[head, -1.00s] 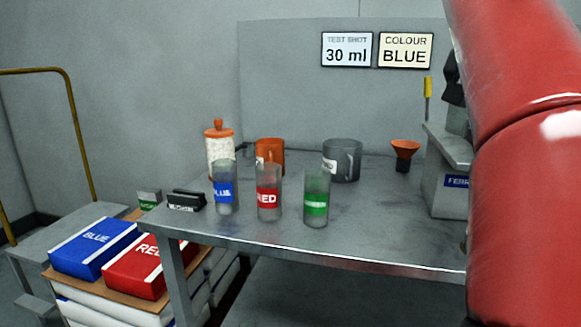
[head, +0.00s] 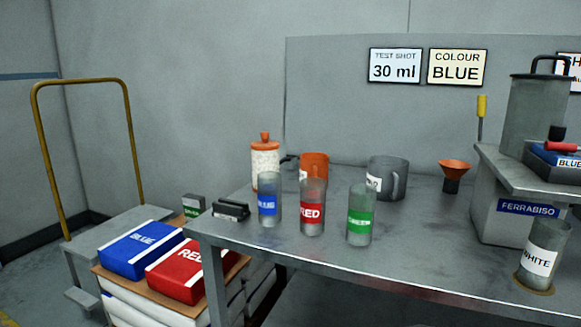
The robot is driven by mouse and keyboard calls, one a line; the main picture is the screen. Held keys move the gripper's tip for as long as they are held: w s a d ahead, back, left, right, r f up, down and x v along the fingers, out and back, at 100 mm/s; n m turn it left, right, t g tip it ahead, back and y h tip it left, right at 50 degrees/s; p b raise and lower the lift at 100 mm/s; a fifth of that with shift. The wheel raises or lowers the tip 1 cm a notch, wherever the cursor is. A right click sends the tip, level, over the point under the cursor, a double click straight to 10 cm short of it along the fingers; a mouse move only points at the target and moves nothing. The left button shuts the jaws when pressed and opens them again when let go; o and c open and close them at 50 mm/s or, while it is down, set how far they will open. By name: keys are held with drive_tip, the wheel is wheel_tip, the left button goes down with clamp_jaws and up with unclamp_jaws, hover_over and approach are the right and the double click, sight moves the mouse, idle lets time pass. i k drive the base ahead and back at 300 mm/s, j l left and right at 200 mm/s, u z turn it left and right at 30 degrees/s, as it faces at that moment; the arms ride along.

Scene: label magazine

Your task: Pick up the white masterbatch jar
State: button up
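The white masterbatch jar (head: 540,259) is a clear grey cylinder with a white label reading WHITE. It stands upright at the right front of the grey table, on a small brown round patch. Three similar jars stand in a row further left: the blue one (head: 269,203), the red one (head: 312,210) and the green one (head: 360,218). My gripper is not in view.
A grey box marked FERRABISO (head: 515,205) stands just behind the white jar, with a metal canister (head: 540,115) above. An orange funnel (head: 454,174), a grey mug (head: 387,178) and an orange mug (head: 314,165) stand behind. Bare tabletop (head: 430,240) lies between the green and white jars.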

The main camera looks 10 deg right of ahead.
sight(550, 236)
drive_tip(key=z, duration=1.5)
drive_tip(key=k+l+z, duration=0.15)
drive_tip(key=z, duration=0.2)
drive_tip(key=k+l+z, duration=0.1)
drive_tip(key=z, duration=0.3)
drive_tip(key=i+l, duration=0.05)
drive_tip(key=l, duration=0.05)
